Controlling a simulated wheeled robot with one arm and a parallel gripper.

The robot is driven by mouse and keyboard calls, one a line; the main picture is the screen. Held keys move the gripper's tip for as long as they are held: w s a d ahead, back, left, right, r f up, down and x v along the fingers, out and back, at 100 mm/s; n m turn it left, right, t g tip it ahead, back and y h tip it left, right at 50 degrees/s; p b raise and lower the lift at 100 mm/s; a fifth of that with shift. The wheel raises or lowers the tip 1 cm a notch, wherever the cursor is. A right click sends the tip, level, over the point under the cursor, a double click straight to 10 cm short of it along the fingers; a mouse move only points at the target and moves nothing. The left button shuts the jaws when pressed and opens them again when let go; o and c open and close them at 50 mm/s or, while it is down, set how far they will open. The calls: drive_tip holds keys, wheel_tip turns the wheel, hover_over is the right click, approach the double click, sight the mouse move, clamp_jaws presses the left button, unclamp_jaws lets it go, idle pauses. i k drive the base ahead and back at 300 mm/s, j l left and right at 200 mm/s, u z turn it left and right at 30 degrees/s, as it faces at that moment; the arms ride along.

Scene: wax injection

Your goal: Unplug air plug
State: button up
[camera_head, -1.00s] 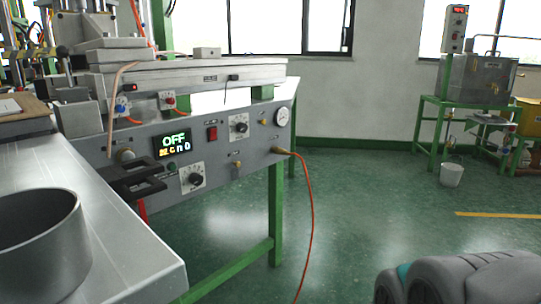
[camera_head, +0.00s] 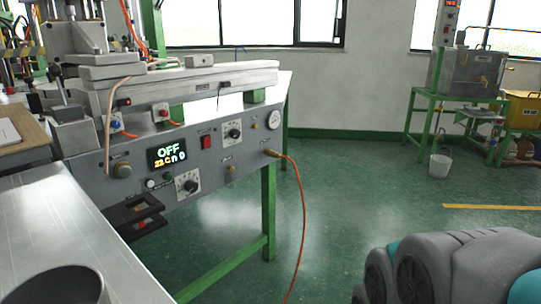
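The air plug (camera_head: 273,154) is a small brass-coloured fitting at the right end of the grey control panel (camera_head: 217,160). An orange hose (camera_head: 304,215) runs from it, curving right and down towards the floor. The plug appears seated in the panel. A round gauge (camera_head: 273,120) sits just above it. My gripper is not in view, so I cannot tell its state. A grey and teal part of my arm (camera_head: 450,265) shows at the lower right, apart from the plug and hose.
A metal table (camera_head: 70,225) with a grey open cylinder (camera_head: 60,285) is at the lower left. A black bracket (camera_head: 120,216) juts out below the panel's left part. A green table leg (camera_head: 268,205) stands below the plug. Open green floor lies to the right.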

sight(273, 154)
drive_tip(key=i+z, duration=0.7)
drive_tip(key=i, duration=0.1)
